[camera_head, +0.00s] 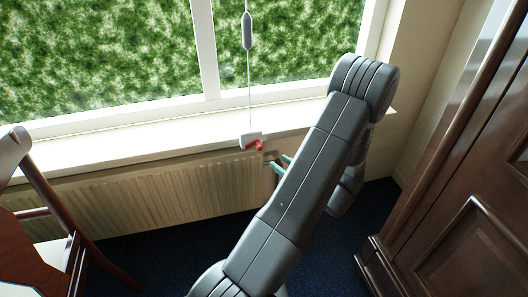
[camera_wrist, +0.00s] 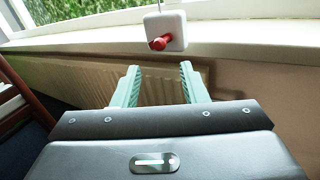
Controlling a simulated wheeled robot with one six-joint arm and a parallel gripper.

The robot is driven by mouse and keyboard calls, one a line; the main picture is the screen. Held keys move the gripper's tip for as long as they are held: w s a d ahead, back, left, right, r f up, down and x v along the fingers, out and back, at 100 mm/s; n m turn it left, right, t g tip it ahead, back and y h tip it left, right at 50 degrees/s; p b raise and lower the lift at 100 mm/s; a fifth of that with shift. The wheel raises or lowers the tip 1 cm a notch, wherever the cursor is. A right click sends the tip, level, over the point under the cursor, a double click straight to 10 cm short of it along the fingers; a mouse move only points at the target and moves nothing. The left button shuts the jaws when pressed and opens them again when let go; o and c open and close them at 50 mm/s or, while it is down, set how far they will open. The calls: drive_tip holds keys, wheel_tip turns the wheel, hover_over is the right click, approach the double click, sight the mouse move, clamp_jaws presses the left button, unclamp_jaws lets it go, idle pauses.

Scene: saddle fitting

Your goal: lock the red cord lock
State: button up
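The red cord lock (camera_head: 253,144) is a small red lever on a white block (camera_head: 247,139) at the front of the window sill. In the wrist view the red part (camera_wrist: 160,43) shows as a knob on the white block (camera_wrist: 178,24), with a cord running up from the block. My gripper (camera_wrist: 157,72) has two green fingers, spread apart with nothing between them. The fingertips sit below the block in the wrist view, apart from it. In the head view my gripper (camera_head: 279,162) is partly hidden by my arm, just right of and below the red lever.
A grey cord weight (camera_head: 247,31) hangs on the cord before the window. A ribbed radiator (camera_head: 150,196) stands under the sill (camera_head: 120,150). A wooden chair (camera_head: 50,190) is at left, a dark wooden cabinet (camera_head: 470,200) at right. Blue carpet lies between.

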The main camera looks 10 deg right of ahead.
sight(261, 149)
drive_tip(key=x, duration=0.8)
drive_tip(key=shift+w+a+b, duration=0.2)
drive_tip(key=shift+w+b, duration=0.15)
